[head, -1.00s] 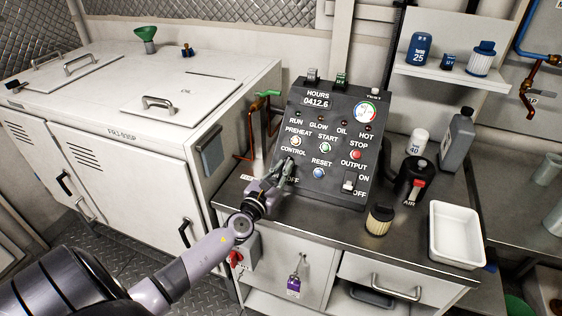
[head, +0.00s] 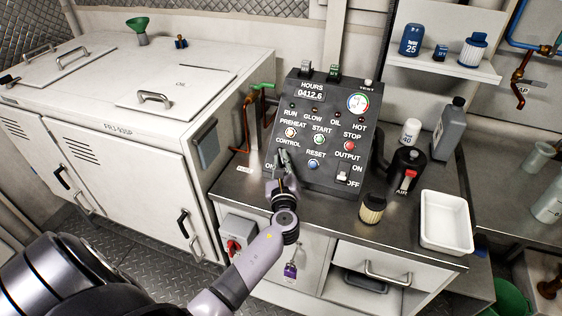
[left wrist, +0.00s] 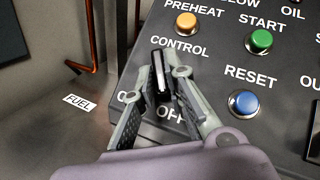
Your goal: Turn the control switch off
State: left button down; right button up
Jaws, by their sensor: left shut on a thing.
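The dark control panel (head: 327,125) stands on the counter, with labelled buttons and lamps. The control switch (left wrist: 160,75) is a black lever below the CONTROL label, with OFF lettering beneath it in the left wrist view. My left gripper (head: 283,158) is at the panel's lower left, over this switch. In the left wrist view, its two fingers (left wrist: 162,95) close around the switch lever from both sides. In the head view the fingers hide most of the switch. The lever's exact setting is hard to tell. My right gripper is in neither view.
The blue RESET button (left wrist: 243,103) is close to the right of my fingers; PREHEAT (left wrist: 187,22) is above. A second OUTPUT switch (head: 343,173) is at the panel's lower right. A filter (head: 372,208) and white tray (head: 446,223) stand on the counter.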

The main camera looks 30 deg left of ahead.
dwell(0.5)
pick_arm(q)
jog(key=c, duration=1.6)
grip_release()
jog(key=v, duration=1.2)
jog(key=shift+d+r, duration=0.1)
jog(key=shift+n, duration=0.3)
